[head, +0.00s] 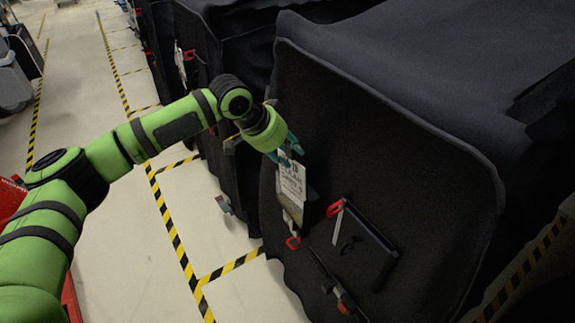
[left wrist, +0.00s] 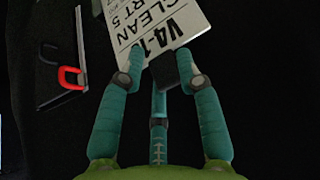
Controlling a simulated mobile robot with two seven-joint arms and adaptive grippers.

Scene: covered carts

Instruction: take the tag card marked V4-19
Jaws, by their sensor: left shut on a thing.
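The white tag card (head: 291,184) hangs against the front of the nearest black covered cart (head: 400,165). In the left wrist view the card (left wrist: 140,28) shows large print reading "V4-1" with the last digit covered, plus "CLEAN" and "ART 5". My left gripper (head: 287,153) is at the card's top edge in the head view. In the left wrist view its teal fingers (left wrist: 160,75) are shut on the card's edge, with a dark piece between them. My right gripper is not in view.
A dark panel with a red clip (head: 335,208) is on the cover to the right of the card, and another red clip (head: 293,243) is just below the card. More covered carts stand behind. Floor with yellow-black tape (head: 165,215) lies open at left.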

